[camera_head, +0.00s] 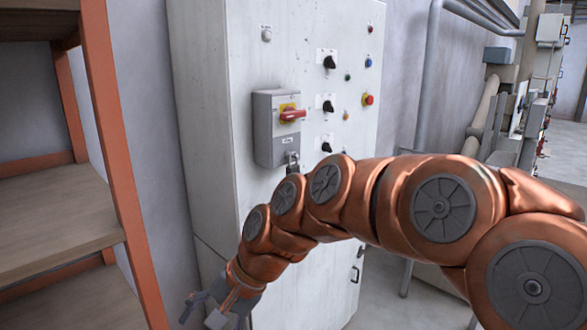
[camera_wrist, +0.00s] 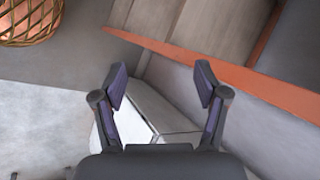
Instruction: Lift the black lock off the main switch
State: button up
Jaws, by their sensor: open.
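The main switch (camera_head: 291,114) is a red handle on a yellow plate, on a grey box (camera_head: 268,145) fixed to the white cabinet. A small dark lock (camera_head: 292,168) with a lighter shackle shows at the box's lower right corner, partly hidden behind my arm. Its exact fastening is too small to tell. My gripper (camera_head: 204,309) is low at the picture's bottom left, in front of the cabinet's lower part, well below and left of the lock. In the wrist view my gripper (camera_wrist: 160,88) is open and empty. The lock and switch are not in that view.
An orange-framed shelf (camera_head: 118,150) with wooden boards stands left of the cabinet; it also shows in the wrist view (camera_wrist: 215,75). The cabinet (camera_head: 210,90) carries several black knobs and coloured buttons. A basket-like orange object (camera_wrist: 30,22) is at the wrist view's top left.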

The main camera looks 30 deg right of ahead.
jog(key=w+d+r+m+t+y, duration=0.2)
jog(key=w+d+r+m+t, duration=0.35)
jog(key=w, duration=0.55)
jog(key=m+t+h+p, duration=0.1)
jog(key=m+t+h, duration=0.5)
jog(key=m, duration=1.3)
send_near(296, 167)
notch_tip(296, 167, down, 2)
jog(key=w+t+y, duration=0.2)
jog(key=shift+g, duration=0.35)
jog(key=shift+d+r+p+x, duration=0.1)
jog(key=shift+p+x, duration=0.5)
jog(key=shift+x, duration=0.85)
jog(key=shift+d+r+p+x, duration=0.15)
jog(key=shift+p+x, duration=0.4)
jog(key=shift+x, duration=1.8)
jog(key=shift+f, duration=0.1)
